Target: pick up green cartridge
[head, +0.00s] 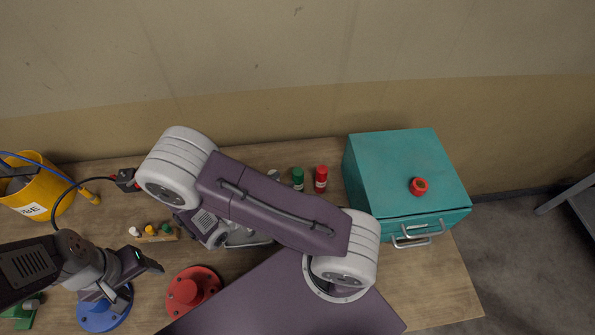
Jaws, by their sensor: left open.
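The green cartridge (298,179) stands upright near the back of the wooden table (420,285), just left of a red cartridge (321,178). My left gripper (144,270) is at the lower left, open, with nothing seen between its fingers. It is well away from the green cartridge, to its left and nearer the front. My right arm's large purple link crosses the middle of the view just in front of the cartridges. My right gripper is hidden behind that arm.
A teal drawer box (405,165) with a red ring on top stands at the right. A small wooden rack (158,237) holds white, yellow and green pieces. A red flanged part (193,290), a blue flanged part (105,312) and a yellow container (38,185) occupy the left.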

